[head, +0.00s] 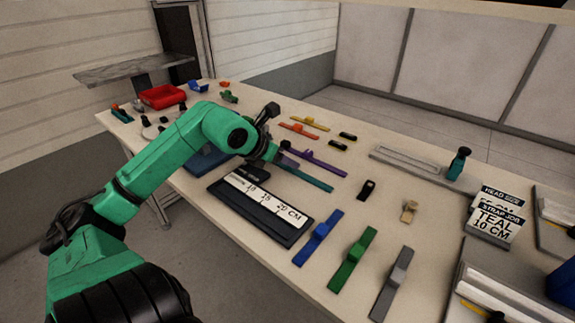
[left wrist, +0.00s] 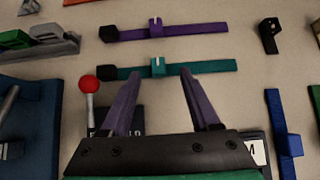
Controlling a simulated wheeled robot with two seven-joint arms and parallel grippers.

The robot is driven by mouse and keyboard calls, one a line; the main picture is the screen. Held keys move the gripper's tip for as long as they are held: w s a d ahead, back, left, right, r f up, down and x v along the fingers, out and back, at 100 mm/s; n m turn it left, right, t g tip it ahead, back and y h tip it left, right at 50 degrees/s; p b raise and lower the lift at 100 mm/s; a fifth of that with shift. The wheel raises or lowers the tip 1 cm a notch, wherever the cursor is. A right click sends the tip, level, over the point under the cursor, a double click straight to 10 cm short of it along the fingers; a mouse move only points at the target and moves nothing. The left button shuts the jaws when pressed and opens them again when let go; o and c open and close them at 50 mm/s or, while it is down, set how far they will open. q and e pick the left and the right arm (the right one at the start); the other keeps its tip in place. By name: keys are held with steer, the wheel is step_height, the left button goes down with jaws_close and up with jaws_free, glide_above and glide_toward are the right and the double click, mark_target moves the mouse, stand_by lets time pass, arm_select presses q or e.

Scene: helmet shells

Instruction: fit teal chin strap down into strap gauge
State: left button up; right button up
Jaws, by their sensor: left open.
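The teal chin strap (head: 312,182) lies flat on the table, between the purple strap and the strap gauge. In the left wrist view the teal strap (left wrist: 206,67) runs left to right, with a raised teal clip mid-length and a dark block at its left end. My left gripper (left wrist: 160,74) is open and empty, its purple fingertips just short of the strap in that picture, one either side of the clip. In the head view my left gripper (head: 285,157) is over the strap's left part, partly hiding it. The strap gauge (head: 291,236) is a dark tray with a white centimetre scale.
A purple strap (head: 320,164) lies just beyond the teal one. Blue (head: 318,238), green (head: 352,258) and grey (head: 392,284) straps lie nearer the front edge. A red-knobbed post (left wrist: 88,86) stands left of my fingers. A card (head: 493,222) reads "TEAL 10 CM".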

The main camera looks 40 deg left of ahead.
arm_select(q)
steer(key=x, duration=0.4)
steer(key=shift+w+a+f, duration=0.15)
steer(key=shift+w+f, duration=0.05)
steer(key=shift+f, duration=0.05)
steer(key=shift+s, duration=0.1)
jaws_close()
arm_select(e)
steer(key=shift+w+r, duration=0.15)
steer(key=shift+w, duration=0.25)
arm_select(q)
steer(key=shift+r, duration=0.15)
